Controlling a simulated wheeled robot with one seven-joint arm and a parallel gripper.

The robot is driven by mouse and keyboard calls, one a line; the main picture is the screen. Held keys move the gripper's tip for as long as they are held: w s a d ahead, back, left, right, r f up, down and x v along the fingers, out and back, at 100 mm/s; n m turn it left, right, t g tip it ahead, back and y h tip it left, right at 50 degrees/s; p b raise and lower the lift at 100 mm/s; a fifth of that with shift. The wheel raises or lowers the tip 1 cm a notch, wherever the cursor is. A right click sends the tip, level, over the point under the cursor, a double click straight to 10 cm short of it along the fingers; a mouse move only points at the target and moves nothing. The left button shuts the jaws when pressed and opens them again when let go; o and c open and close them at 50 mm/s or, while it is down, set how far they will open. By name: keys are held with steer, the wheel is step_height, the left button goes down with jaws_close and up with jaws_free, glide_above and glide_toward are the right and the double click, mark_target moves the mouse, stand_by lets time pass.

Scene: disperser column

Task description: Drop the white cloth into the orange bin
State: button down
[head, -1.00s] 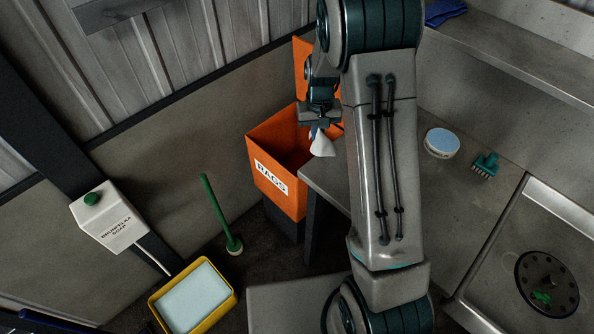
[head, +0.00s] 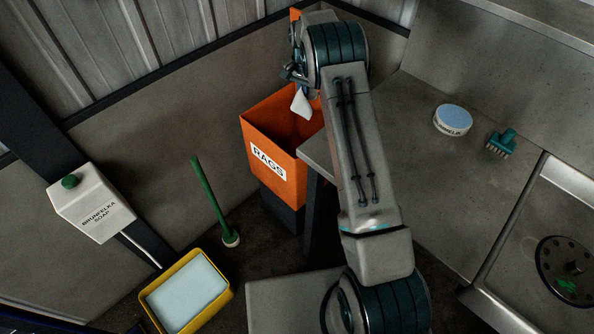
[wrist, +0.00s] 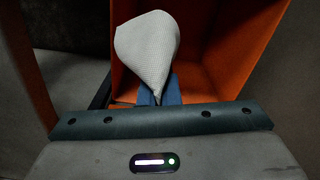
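The white cloth (head: 301,103) hangs from my gripper (head: 296,82) in the head view, in front of the opening of the orange bin (head: 278,160) labelled RAGS. In the wrist view the cloth (wrist: 147,50) stands out beyond the blue fingertips (wrist: 158,92), which are closed on it. The orange walls of the bin (wrist: 225,45) show behind and around the cloth there. The cloth appears over the bin's mouth, but its exact height above the rim is hard to tell. My arm hides part of the bin's back.
A metal counter (head: 425,185) stands right of the bin, with a round white tin (head: 453,121) and a teal brush (head: 502,143). A green-handled brush (head: 215,205), a yellow tray (head: 188,295) and a soap dispenser (head: 92,204) are at the left.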

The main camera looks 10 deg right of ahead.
steer(key=w+f+m+b, duration=0.5)
steer(key=w+f+b, duration=0.1)
steer(key=f, duration=0.8)
steer(key=shift+d+b, duration=0.15)
steer(key=shift+b, duration=0.65)
steer(key=shift+c, duration=1.4)
jaws_free()
steer(key=shift+r, duration=0.2)
step_height(320, 180, up, 5)
steer(key=p, duration=0.2)
steer(key=shift+r+p, duration=0.1)
steer(key=shift+p, duration=0.2)
